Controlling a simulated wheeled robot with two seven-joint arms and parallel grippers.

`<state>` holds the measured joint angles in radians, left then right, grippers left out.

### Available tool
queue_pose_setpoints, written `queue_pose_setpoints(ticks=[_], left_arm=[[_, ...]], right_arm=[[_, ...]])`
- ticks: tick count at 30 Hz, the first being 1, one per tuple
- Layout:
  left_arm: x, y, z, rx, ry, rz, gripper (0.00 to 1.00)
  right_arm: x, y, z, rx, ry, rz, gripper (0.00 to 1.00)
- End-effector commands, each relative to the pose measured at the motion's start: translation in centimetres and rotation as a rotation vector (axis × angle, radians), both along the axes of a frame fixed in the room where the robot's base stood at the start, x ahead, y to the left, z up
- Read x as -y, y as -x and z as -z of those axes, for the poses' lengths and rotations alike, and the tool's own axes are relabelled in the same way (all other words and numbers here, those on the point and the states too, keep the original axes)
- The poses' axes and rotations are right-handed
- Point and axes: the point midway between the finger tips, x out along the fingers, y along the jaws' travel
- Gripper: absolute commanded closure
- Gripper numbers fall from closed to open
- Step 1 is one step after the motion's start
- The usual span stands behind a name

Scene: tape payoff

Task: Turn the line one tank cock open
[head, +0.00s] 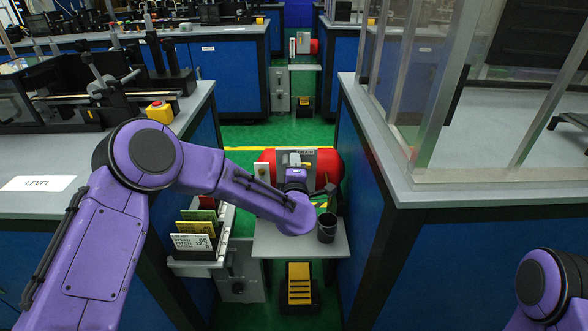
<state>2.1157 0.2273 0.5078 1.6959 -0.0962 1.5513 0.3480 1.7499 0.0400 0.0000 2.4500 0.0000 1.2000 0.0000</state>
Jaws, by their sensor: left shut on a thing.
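A red tank (329,168) lies on its side at the back of a small grey stand, with a grey plate on its front. My left arm reaches over the stand to this plate. My left gripper (295,166) is at the plate, shut on a small pale part that I take for the tank cock (294,157). The gripper and wrist hide much of the cock, so its angle is hard to read. A second red tank (314,47) stands farther back down the aisle. My right arm shows only at the bottom right corner; its gripper is out of view.
A dark cup (327,228) stands on the stand's grey top (285,244), right of my left forearm. A rack of cards (195,238) is at left. Benches (358,130) close in both sides. A black and yellow pedal (299,284) is below.

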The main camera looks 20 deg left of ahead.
Motion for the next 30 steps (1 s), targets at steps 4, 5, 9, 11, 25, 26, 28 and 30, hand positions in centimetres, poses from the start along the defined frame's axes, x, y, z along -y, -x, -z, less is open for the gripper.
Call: queue_pose_setpoints(ticks=[4,5,9,11,25,26,28,30], left_arm=[[0.06,0.02,0.01,0.015,0.052,0.002,1.0],[0.07,0.02,0.0,0.018,0.059,0.002,1.0],[0.07,0.03,-0.11,0.025,0.085,0.002,1.0],[0.07,0.03,-0.14,0.027,0.092,0.002,1.0],[0.1,0.03,-0.16,0.029,0.097,0.002,0.62],[0.09,0.03,-0.16,0.029,0.097,0.002,0.57],[0.08,0.03,-0.18,0.03,0.097,0.002,0.57],[0.07,0.02,-0.19,0.03,0.096,0.001,0.57]], right_arm=[[0.0,0.0,0.36,0.0,0.0,0.0,0.57],[0.0,0.0,0.38,0.0,0.0,0.0,0.57],[0.0,-0.01,0.46,0.0,0.0,0.0,0.57],[0.0,0.0,0.49,0.0,0.0,0.0,0.57],[0.0,0.0,0.49,0.0,0.0,0.0,0.57],[0.0,0.0,0.49,0.0,0.0,0.0,0.57],[0.0,0.0,0.48,0.0,0.0,0.0,0.57],[0.0,0.0,0.48,0.0,0.0,0.0,0.57]])
